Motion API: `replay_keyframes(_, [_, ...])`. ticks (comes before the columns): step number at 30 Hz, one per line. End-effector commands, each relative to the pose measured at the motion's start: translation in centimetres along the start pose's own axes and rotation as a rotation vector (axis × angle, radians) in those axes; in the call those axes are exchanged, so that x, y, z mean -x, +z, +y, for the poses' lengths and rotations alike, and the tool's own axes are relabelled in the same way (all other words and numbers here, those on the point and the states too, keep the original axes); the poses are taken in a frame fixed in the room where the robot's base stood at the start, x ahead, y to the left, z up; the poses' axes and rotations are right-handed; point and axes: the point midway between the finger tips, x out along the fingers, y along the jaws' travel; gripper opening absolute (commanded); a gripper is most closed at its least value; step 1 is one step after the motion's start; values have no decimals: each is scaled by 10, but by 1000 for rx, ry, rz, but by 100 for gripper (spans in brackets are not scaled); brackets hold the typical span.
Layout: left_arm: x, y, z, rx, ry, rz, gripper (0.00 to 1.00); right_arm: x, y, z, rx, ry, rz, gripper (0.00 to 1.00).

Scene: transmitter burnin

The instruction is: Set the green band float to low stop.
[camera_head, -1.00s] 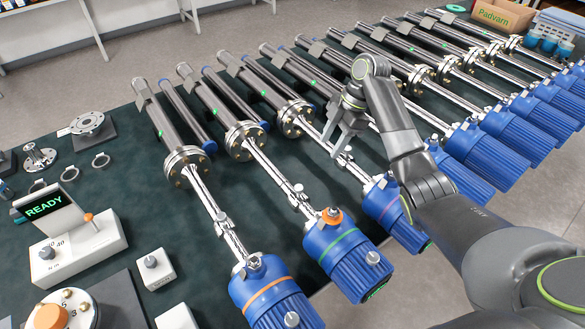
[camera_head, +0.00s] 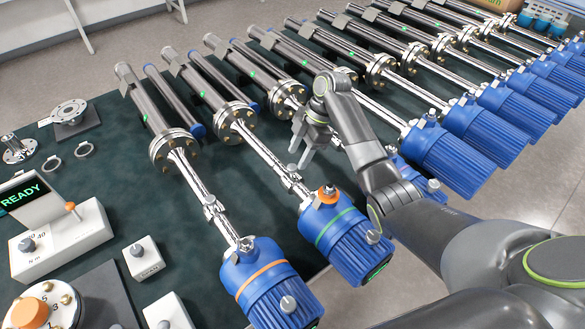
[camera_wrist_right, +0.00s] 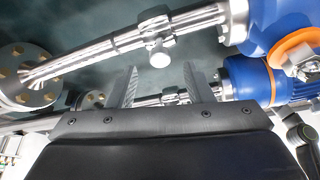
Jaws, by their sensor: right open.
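The green-banded transmitter has a ribbed blue housing (camera_head: 345,238) with a green band and an orange-ringed cap. A bright metal rod runs from it to a bolted flange (camera_head: 236,117). Its float (camera_head: 293,175), a small metal collar with a knob, sits on the rod nearer the housing than the flange. My right gripper (camera_head: 302,152) is open and empty, just above and right of that float. In the right wrist view, the knobbed float (camera_wrist_right: 158,45) shows beyond the open fingers (camera_wrist_right: 160,75), apart from them. My left gripper is out of view.
An orange-banded transmitter (camera_head: 262,285) lies to the left. Several more blue transmitters (camera_head: 445,155) lie to the right; my arm partly covers the nearest. A READY box (camera_head: 60,240) and a small white switch block (camera_head: 143,258) stand at left on the dark green mat.

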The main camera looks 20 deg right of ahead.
Motion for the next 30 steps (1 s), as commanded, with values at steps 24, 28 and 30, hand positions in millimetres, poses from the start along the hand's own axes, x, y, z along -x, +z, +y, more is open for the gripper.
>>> replay_keyframes(24, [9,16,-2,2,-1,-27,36,-53,0,0,-1,0,0,32])
replay_keyframes(28, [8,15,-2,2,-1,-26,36,-53,0,0,0,0,0,15])
replay_keyframes(30, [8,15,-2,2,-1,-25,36,-53,0,0,0,0,0,6])
